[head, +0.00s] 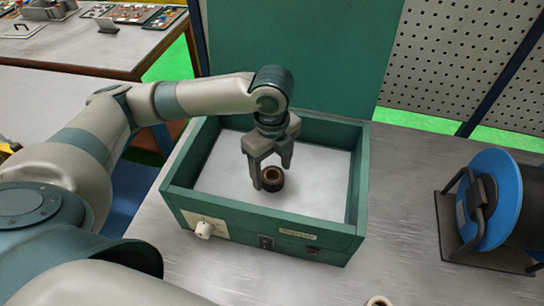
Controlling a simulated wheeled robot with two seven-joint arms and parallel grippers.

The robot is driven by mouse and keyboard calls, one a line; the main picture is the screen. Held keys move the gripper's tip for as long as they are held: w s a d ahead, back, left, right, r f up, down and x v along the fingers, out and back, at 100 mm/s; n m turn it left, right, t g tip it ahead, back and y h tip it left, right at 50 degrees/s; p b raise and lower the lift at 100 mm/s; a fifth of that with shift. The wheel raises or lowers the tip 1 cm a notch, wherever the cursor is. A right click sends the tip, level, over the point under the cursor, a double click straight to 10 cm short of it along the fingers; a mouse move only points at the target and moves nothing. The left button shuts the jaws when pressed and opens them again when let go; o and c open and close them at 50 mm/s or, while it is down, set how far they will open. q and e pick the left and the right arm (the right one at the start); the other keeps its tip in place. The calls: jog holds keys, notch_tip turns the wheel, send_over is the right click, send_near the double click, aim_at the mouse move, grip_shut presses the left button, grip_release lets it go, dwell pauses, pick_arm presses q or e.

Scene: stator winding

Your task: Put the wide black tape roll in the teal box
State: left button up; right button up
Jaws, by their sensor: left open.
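The wide black tape roll (272,180) stands inside the teal box (262,226), on its pale floor near the middle. My left gripper (271,176) reaches down into the box from above. Its fingers are open, with one finger in front of the roll's left side and the other behind its right side. I cannot tell whether the fingers touch the roll. My right gripper is not in view.
A blue reel on a dark stand (492,205) is on the table at the right. A small light ring (379,301) lies at the bottom edge. A teal panel (290,50) rises behind the box.

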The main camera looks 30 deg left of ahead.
pick_arm(q)
notch_tip(320, 180, up, 12)
jog(key=b, duration=0.2)
dwell(0.4)
dwell(1.3)
